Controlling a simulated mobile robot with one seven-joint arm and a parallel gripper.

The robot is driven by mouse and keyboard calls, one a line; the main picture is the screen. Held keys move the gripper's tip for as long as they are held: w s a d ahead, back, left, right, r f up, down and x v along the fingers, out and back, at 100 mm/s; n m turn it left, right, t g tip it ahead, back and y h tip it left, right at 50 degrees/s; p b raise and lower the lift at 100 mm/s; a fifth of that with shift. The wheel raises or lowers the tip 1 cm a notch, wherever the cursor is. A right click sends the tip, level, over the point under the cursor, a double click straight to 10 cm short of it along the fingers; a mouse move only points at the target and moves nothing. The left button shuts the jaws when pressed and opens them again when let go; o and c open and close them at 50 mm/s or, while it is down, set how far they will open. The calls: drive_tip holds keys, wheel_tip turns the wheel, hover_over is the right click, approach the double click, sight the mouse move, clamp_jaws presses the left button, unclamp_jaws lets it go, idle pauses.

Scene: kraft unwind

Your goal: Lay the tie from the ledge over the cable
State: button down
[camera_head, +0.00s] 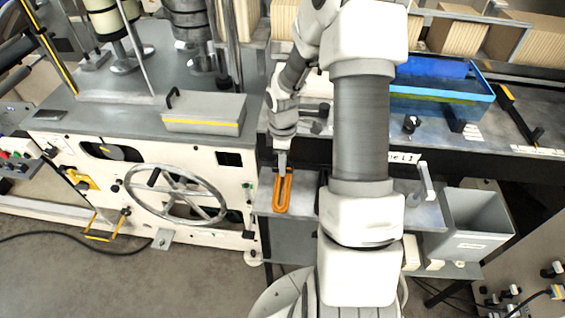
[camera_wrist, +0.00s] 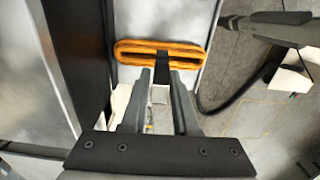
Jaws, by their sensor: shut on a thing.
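The cable (camera_head: 289,193) is an orange coil, a long narrow loop lying on the grey ledge (camera_head: 306,204). It also shows in the wrist view (camera_wrist: 190,47), lying crosswise beyond my fingers. My gripper (camera_head: 282,167) points down at the far end of the coil. In the wrist view my gripper (camera_wrist: 162,80) is shut on a short black strap, the tie (camera_wrist: 162,68). The tie reaches across the coil's near strand. I cannot tell whether it touches the cable. In the head view the tie is mostly hidden by the fingers.
A white machine with a handwheel (camera_head: 176,196) stands left of the ledge. A grey bin (camera_head: 479,222) is at right. A blue tray (camera_head: 440,90) sits on the bench behind. My arm hides the ledge's middle.

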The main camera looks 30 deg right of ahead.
sight(284, 186)
drive_tip(key=shift+f+b, duration=2.6)
drive_tip(key=shift+f, duration=0.85)
drive_tip(key=shift+s+a+f+b, duration=0.1)
drive_tip(key=shift+s+f+b, duration=0.15)
drive_tip(key=shift+f+b, duration=0.15)
drive_tip(key=shift+s+f+b, duration=0.25)
drive_tip(key=shift+f, duration=0.3)
drive_tip(key=c, duration=0.6)
unclamp_jaws()
drive_tip(key=shift+t, duration=0.3)
drive_tip(key=r, duration=0.6)
drive_tip(key=r+p, duration=0.1)
drive_tip(key=r, duration=1.2)
drive_tip(key=shift+w+r, duration=0.4)
